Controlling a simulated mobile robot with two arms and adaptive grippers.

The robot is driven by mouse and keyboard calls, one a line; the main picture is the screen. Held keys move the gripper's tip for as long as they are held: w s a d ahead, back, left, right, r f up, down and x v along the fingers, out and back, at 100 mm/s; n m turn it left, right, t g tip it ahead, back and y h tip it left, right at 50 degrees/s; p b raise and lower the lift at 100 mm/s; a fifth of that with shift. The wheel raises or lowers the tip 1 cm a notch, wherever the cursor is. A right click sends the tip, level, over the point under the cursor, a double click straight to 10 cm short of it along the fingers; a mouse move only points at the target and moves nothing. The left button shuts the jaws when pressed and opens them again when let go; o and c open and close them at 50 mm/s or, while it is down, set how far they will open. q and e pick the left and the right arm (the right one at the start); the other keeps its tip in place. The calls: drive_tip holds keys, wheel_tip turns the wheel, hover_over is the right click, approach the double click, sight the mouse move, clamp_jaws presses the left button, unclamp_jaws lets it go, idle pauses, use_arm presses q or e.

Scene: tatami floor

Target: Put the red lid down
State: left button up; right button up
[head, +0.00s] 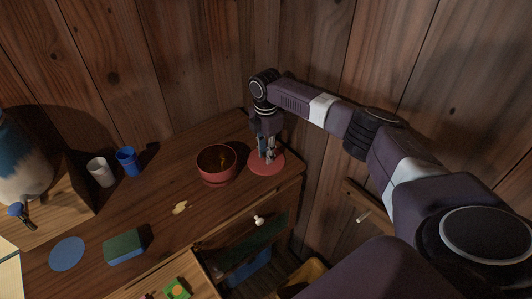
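The red lid (279,166) is a flat round disc near the right end of the wooden cabinet top, just right of the red pot (216,177). It looks level and at or very near the surface; I cannot tell if it touches. The pot is uncovered, with something yellowish inside. My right gripper (267,157) points down over the middle of the lid, its fingertips at the lid. Its fingers hide the lid's centre, so I cannot tell whether they grip it. My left gripper is not in view.
A white cup (101,172) and a blue cup (128,161) stand at the back left. A green-and-blue sponge (124,247), a blue disc (67,254) and a yellowish spot (180,207) are nearer. An open drawer (178,279) juts out below. Wooden walls rise behind.

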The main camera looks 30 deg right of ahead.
drive_tip(key=shift+o, duration=1.3)
drive_tip(key=shift+r, duration=0.15)
wheel_tip(320, 180, up, 12)
drive_tip(key=b, duration=0.1)
